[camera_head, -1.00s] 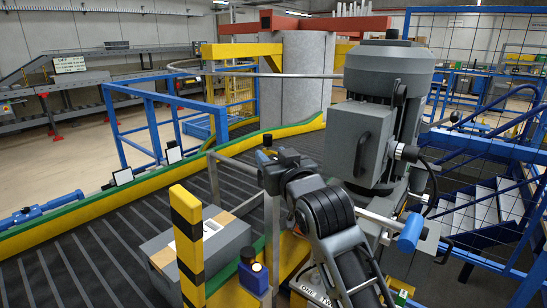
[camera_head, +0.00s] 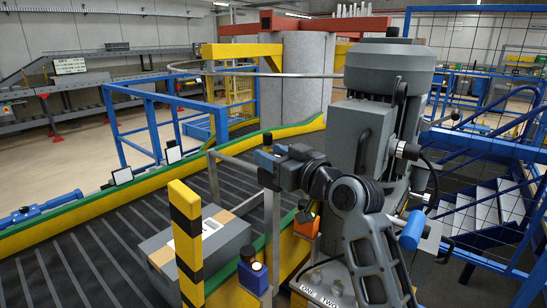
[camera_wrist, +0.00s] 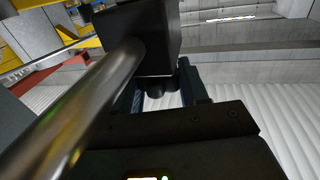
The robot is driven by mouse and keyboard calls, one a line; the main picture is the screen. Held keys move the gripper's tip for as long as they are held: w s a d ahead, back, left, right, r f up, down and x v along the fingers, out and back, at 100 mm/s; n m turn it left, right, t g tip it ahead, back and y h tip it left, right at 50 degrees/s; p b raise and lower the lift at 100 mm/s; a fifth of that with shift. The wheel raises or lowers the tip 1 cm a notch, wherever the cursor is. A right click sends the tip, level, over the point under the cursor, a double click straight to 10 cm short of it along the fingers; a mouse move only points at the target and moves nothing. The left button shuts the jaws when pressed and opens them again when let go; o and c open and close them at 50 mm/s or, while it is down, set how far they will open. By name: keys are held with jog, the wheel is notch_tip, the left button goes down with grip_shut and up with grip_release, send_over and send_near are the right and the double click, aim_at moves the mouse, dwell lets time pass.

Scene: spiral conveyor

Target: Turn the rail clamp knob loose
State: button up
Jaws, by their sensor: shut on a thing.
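In the wrist view a dark rail clamp block (camera_wrist: 150,38) sits beside a shiny round metal rail (camera_wrist: 85,110). A dark knob (camera_wrist: 165,86) juts from the block toward my gripper. My gripper (camera_wrist: 166,95) is shut on this knob, with one finger on each side of it. The dark palm hides part of the knob. In the head view my gripper (camera_head: 266,163) reaches left to the top of the metal post, where a small dark part (camera_head: 267,138) shows. The knob itself cannot be made out there.
A yellow-and-black striped post (camera_head: 187,245) stands at the front. A grey box (camera_head: 220,238) lies on the dark conveyor (camera_head: 105,250). An orange box with a black knob (camera_head: 305,224) is below my arm. A large grey motor (camera_head: 385,90) stands close behind it.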

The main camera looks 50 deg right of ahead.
jog(key=shift+f, duration=0.1)
jog(key=o, duration=1)
jog(key=shift+c, duration=0.2)
jog(key=shift+m+h+p, duration=0.4)
jog(key=shift+h+p, duration=0.05)
jog(key=shift+h, duration=0.15)
jog(key=shift+m+g+h, duration=0.3)
jog(key=shift+m+h, duration=0.1)
jog(key=shift+h, duration=0.2)
jog(key=shift+m+h, duration=0.4)
jog(key=shift+h, duration=0.2)
jog(key=shift+m+g+h, duration=0.6)
jog(key=shift+h, duration=0.3)
